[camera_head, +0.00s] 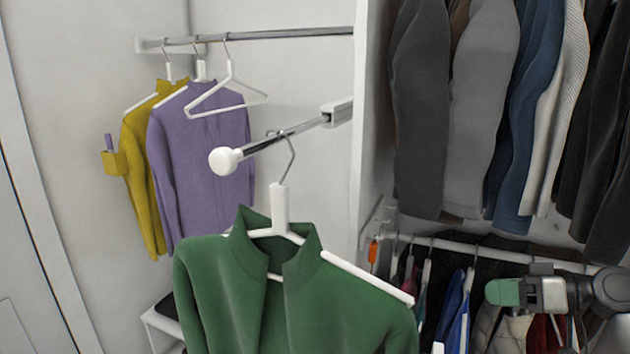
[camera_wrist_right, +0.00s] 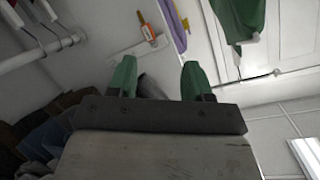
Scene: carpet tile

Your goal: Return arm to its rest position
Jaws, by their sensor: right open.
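My right gripper (camera_head: 505,292) is at the lower right of the head view, in front of the lower clothes rail, with nothing in it. In the right wrist view its two green fingertips (camera_wrist_right: 154,80) stand apart with an empty gap between them. A green jacket (camera_head: 290,300) on a white hanger (camera_head: 280,207) hangs from the short pull-out rod (camera_head: 285,135) in the middle of the head view. The right gripper is to the right of the jacket and apart from it. My left gripper is not in view.
A yellow garment (camera_head: 140,190) and a purple garment (camera_head: 200,160) hang at the back left, beside an empty white hanger (camera_head: 228,95) on the back rail (camera_head: 270,34). Several dark and grey jackets (camera_head: 480,100) hang at the upper right. The lower rail (camera_head: 480,248) holds more clothes.

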